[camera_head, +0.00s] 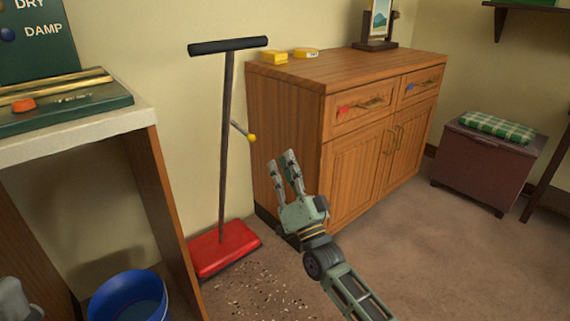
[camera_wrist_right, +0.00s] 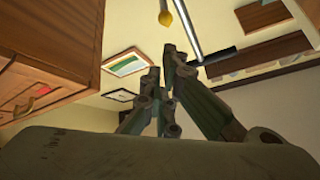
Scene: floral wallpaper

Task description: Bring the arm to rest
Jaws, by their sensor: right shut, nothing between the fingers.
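My right gripper (camera_head: 282,160) is raised in front of the left end of the wooden cabinet (camera_head: 283,130), with its grey-green fingers pointing up. It is shut and empty. In the right wrist view its fingertips (camera_wrist_right: 162,68) come close together with nothing between them. My right arm (camera_head: 350,290) reaches in from the bottom of the head view.
A red floor sweeper (camera_head: 224,249) with a dark T-handle stands left of my gripper; crumbs (camera_head: 260,290) lie before it. A blue bucket (camera_head: 130,298) is under the pale-topped table (camera_head: 90,121). A brown chest (camera_head: 480,170) stands right. The carpet at lower right is clear.

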